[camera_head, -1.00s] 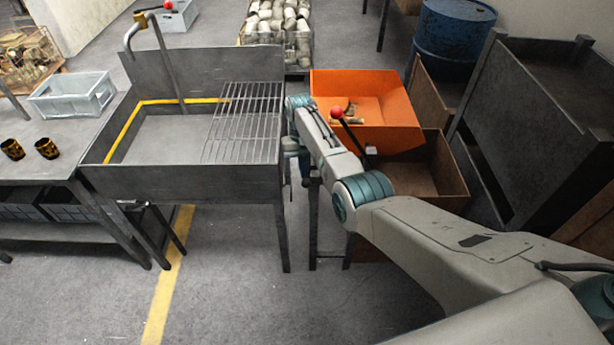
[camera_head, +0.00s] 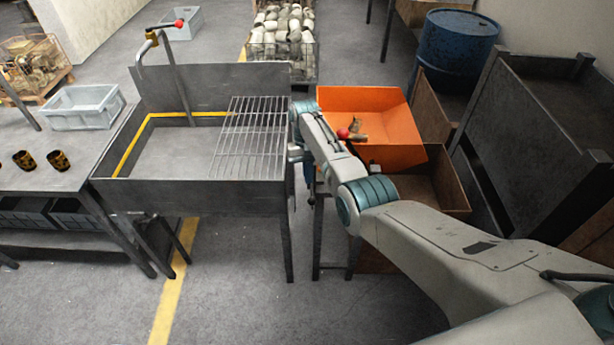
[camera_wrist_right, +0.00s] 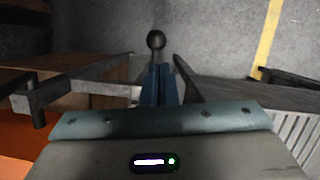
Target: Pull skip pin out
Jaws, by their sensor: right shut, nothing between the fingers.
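A dark round knob (camera_wrist_right: 156,40) shows in the wrist view, just beyond my right fingertips. In the head view my right gripper (camera_head: 308,178) hangs between the grey trough and the skip stand, small and partly hidden by my arm. The orange skip (camera_head: 385,110) sits beyond my forearm with a few parts inside. A red-knobbed lever (camera_head: 343,133) stands in front of it. My left gripper is out of view.
The steel trough (camera_head: 180,195) with a wire grate (camera_head: 250,135) stands left of my right arm. A brown bin (camera_head: 430,185) is under the skip. Dark bins (camera_head: 535,110) and a blue drum (camera_head: 455,50) stand right.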

